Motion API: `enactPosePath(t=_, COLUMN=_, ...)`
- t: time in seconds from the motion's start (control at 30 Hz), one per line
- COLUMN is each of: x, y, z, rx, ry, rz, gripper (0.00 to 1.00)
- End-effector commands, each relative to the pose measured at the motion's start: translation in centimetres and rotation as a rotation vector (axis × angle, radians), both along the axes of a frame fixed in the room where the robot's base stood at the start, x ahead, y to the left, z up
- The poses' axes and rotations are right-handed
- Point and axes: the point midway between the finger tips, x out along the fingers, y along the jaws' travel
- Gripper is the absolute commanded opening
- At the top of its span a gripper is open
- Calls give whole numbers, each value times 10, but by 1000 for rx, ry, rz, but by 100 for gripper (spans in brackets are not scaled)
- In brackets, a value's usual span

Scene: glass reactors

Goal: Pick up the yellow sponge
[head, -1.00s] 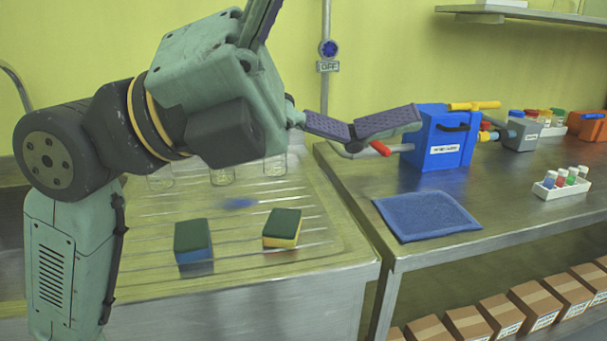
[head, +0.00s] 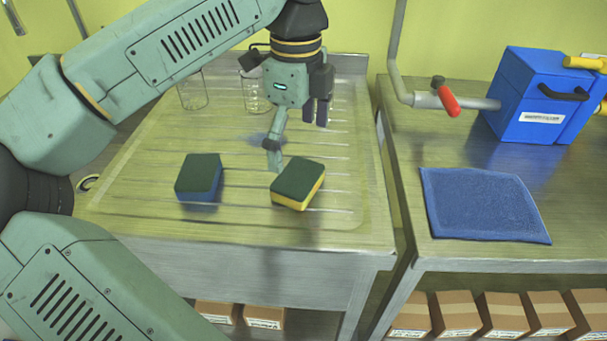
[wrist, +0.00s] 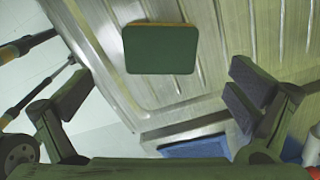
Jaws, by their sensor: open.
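The yellow sponge (head: 298,184) has a dark green scouring top and lies flat on the metal drainboard. In the wrist view the sponge (wrist: 160,50) shows its green face with a thin yellowish edge, at the upper middle, between the lines of the two fingers. My gripper (head: 297,137) is open and empty above the drainboard, pointing down, near the far side of the yellow sponge. Its spread fingers show at both sides of the wrist view (wrist: 158,98). A blue sponge (head: 200,193) with the same green top lies to the left of the yellow one.
Glass beakers (head: 257,93) stand at the back of the drainboard (head: 150,150). To the right, across a gap, a steel table holds a blue cloth (head: 485,205) and a blue box (head: 545,95). A pipe with a red handle (head: 446,98) runs beside the box. Cardboard boxes (head: 455,312) sit below.

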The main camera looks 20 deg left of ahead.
Motion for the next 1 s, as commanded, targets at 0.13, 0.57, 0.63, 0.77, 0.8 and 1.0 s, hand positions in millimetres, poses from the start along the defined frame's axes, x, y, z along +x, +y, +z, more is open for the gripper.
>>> enactPosePath(t=0.13, x=0, y=0, z=-19, rx=-2, ry=0, rz=-3, gripper=100)
enactPosePath(t=0.57, x=0, y=4, z=-66, rx=-5, ry=-2, rz=-5, gripper=100)
enactPosePath(t=0.63, x=-1, y=4, z=-73, rx=-5, ry=-1, rz=-5, gripper=100)
enactPosePath(t=0.77, x=0, y=4, z=-77, rx=-2, ry=-4, rz=-4, gripper=100)
enactPosePath(t=0.8, x=0, y=4, z=-77, rx=-2, ry=-4, rz=-4, gripper=100)
enactPosePath(t=1.0, x=0, y=4, z=-77, rx=-2, ry=-4, rz=-4, gripper=94)
